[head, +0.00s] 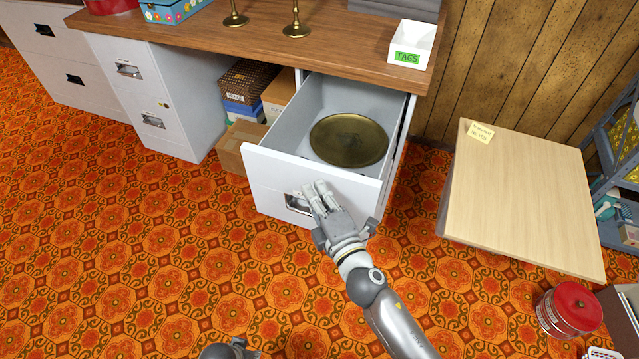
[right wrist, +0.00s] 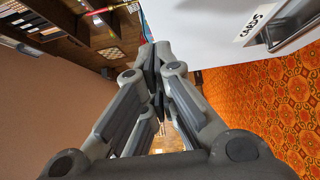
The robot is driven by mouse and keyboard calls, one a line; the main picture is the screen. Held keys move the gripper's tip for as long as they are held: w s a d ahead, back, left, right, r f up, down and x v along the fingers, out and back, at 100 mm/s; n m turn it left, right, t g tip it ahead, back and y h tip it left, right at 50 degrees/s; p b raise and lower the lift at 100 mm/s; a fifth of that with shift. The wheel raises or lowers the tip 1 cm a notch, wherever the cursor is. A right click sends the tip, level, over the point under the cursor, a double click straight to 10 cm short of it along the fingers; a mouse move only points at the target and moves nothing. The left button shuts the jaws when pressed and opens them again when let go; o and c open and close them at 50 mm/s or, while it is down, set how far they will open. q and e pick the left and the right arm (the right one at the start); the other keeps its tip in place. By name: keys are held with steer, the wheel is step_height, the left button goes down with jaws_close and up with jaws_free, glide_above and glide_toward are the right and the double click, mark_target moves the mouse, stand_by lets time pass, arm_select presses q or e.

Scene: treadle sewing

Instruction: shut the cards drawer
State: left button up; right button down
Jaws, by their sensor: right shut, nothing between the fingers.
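The cards drawer (head: 268,187) is a white drawer pulled out from under the wooden worktop, with a round brass tray (head: 348,140) lying inside. Its front has a metal cup handle (head: 297,203). In the right wrist view the white front (right wrist: 195,30) carries a CARDS label (right wrist: 258,24) beside the handle (right wrist: 290,35). My right gripper (head: 316,190) is shut and empty, its fingertips at the drawer front just right of the handle. I cannot tell whether they touch it. A small grey part of mine (head: 230,350), perhaps the left gripper, shows at the bottom edge.
The worktop (head: 300,45) holds brass candlesticks and a white TAGS box (head: 412,44). Boxes (head: 240,150) stand left of the drawer. A pale wooden board or tabletop (head: 520,195) and a red-lidded tin (head: 570,308) are at right. The patterned floor before the drawer is clear.

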arm_select(q)
steer(key=shift+s+f, duration=0.1)
steer(key=shift+f, duration=0.1)
arm_select(e)
steer(key=shift+w+d, duration=0.3)
steer(key=shift+w, duration=0.6)
